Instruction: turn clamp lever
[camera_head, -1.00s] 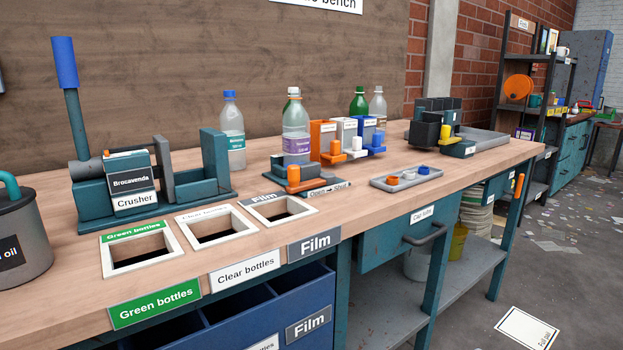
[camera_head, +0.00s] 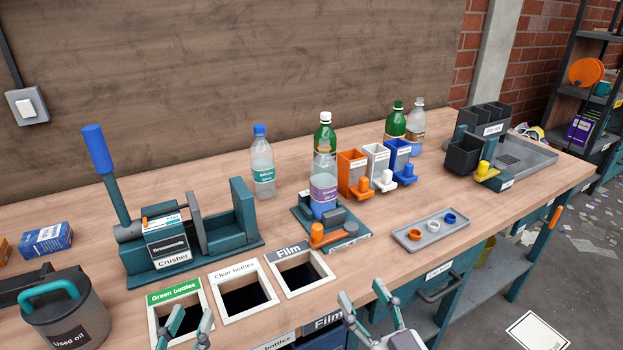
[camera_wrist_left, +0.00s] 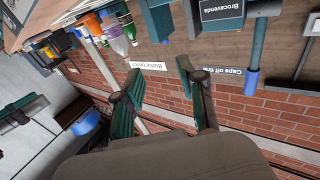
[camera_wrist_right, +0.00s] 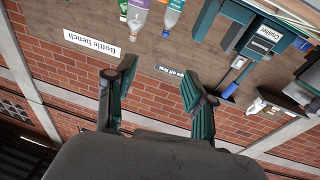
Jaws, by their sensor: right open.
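The clamp is a low teal fixture (camera_head: 301,211) on the bench, with a clear, purple-labelled bottle (camera_head: 323,193) standing upright in it. An orange lever (camera_head: 317,235) is at its front, beside a round grey part (camera_head: 350,229). My left gripper (camera_head: 190,315) is open at the bottom edge of the head view, in front of the green bottles opening. My right gripper (camera_head: 362,292) is open and empty, in front of the clamp and well apart from the lever. Both wrist views show spread fingers (camera_wrist_left: 160,85) (camera_wrist_right: 155,85) with nothing between them.
A crusher (camera_head: 165,240) with a tall blue-handled lever stands left of the clamp. Chute openings (camera_head: 240,290) lie in front. A grey tray of caps (camera_head: 430,236) and coloured bins (camera_head: 375,170) are to the right. Several bottles stand behind. A used oil can (camera_head: 65,315) is at lower left.

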